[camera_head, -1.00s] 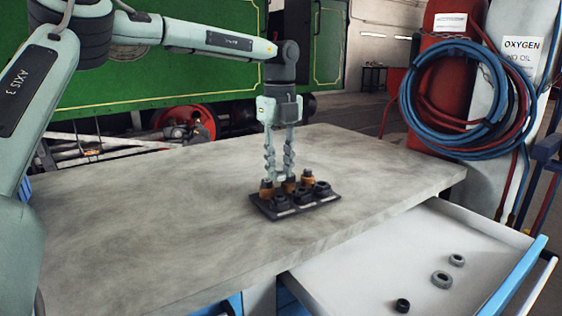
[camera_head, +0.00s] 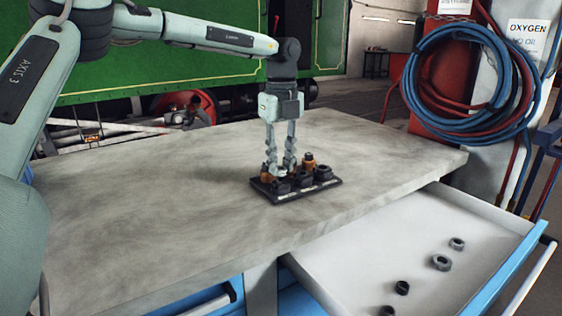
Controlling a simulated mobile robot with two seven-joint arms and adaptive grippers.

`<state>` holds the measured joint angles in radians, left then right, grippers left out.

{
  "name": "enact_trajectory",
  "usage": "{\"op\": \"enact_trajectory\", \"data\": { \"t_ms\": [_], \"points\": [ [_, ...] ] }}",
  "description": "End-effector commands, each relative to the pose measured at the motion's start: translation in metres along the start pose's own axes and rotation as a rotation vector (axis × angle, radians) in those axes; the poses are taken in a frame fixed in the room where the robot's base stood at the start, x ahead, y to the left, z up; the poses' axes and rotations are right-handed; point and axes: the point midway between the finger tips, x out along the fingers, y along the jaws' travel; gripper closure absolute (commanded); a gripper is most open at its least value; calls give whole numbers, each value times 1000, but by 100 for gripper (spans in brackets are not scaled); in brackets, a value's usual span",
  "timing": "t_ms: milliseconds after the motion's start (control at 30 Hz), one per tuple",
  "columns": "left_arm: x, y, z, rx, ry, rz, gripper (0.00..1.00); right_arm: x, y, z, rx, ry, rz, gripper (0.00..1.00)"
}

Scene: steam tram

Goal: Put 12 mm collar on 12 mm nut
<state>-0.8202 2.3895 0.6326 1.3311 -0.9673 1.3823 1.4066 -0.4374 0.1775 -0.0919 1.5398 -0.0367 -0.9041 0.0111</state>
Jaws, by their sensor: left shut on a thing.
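A dark tray (camera_head: 326,187) stands on the workbench, with several dark rings or nuts along its front row. Behind them are orange-brown pieces, one at the left (camera_head: 266,175) and one with a dark top at the right (camera_head: 309,163). My left gripper (camera_head: 282,171) points straight down over the back row, between these two pieces. Its fingers are shut on a small pale piece, largely hidden by the fingers and the front row. I cannot tell whether that piece touches what is below it. Size labels are too small to read. My right gripper is not in view.
The grey workbench (camera_head: 150,200) is clear around the tray. Gas cylinders with coiled hoses (camera_head: 470,90) stand behind at the right.

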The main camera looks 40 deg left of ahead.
Motion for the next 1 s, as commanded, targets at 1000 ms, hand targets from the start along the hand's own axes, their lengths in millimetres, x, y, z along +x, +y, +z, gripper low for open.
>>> {"op": "enact_trajectory", "data": {
  "t_ms": [1000],
  "points": [
    [4,0,0,-1,1,-1,100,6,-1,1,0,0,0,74]
  ]
}}
